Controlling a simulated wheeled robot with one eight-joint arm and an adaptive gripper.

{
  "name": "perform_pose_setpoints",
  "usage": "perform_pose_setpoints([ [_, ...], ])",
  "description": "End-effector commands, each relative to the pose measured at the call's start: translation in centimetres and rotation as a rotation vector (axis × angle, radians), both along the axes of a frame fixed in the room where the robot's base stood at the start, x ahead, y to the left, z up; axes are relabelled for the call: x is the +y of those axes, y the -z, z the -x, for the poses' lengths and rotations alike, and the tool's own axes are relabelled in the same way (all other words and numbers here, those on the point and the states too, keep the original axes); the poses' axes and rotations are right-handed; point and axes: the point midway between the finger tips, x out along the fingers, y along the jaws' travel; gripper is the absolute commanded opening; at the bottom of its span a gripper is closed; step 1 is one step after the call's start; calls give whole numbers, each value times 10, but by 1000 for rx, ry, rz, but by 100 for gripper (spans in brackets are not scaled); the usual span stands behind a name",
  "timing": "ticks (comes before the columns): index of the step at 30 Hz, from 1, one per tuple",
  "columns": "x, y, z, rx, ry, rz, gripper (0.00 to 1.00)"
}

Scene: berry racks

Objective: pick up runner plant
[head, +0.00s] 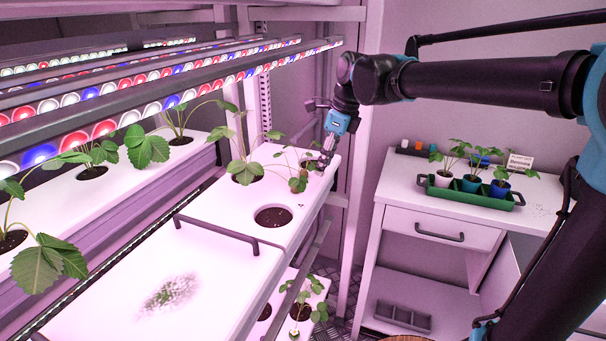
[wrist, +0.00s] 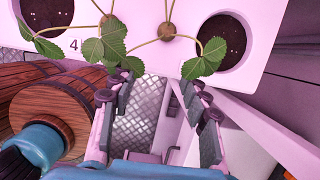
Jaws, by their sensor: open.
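The small runner plant (head: 299,182) shows in the head view at the right edge of the white planter (head: 222,205), with small green leaves on thin stems. In the wrist view, leaves (wrist: 104,46) and another leaf cluster (wrist: 204,58) lie along the planter's edge, with a round brown piece (wrist: 166,31) on thin stems between them. I cannot tell which leaves belong to the runner. My gripper (head: 323,162) is just beside the planter's edge, close to these leaves. In the wrist view my gripper (wrist: 158,88) is open, with nothing between its fingers.
The planter has soil holes (wrist: 222,42), one of them empty of plants (head: 273,216). Grow lights (head: 150,85) hang above. A wooden barrel (wrist: 45,112) is left of my fingers. A white cabinet (head: 400,220) at right holds a green tray (head: 470,196) with potted plants. Another plant (head: 303,305) sits below.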

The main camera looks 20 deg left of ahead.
Motion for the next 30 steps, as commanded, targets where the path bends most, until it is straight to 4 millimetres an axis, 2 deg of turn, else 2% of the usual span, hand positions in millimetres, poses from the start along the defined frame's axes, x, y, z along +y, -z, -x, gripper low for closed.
perform_pose_setpoints([
  [8, 16, 0, -1, -1, -2, 0, 46],
  [15, 53, 3, -4, -2, -3, 0, 46],
  [18, 55, 21, -5, -2, -1, 0, 46],
  [21, 57, 28, -5, -2, 0, 0, 46],
  [27, 57, 29, -5, -1, -1, 0, 46],
  [28, 57, 29, -5, -1, -1, 0, 45],
  [30, 57, 29, -5, -1, -1, 0, 36],
])
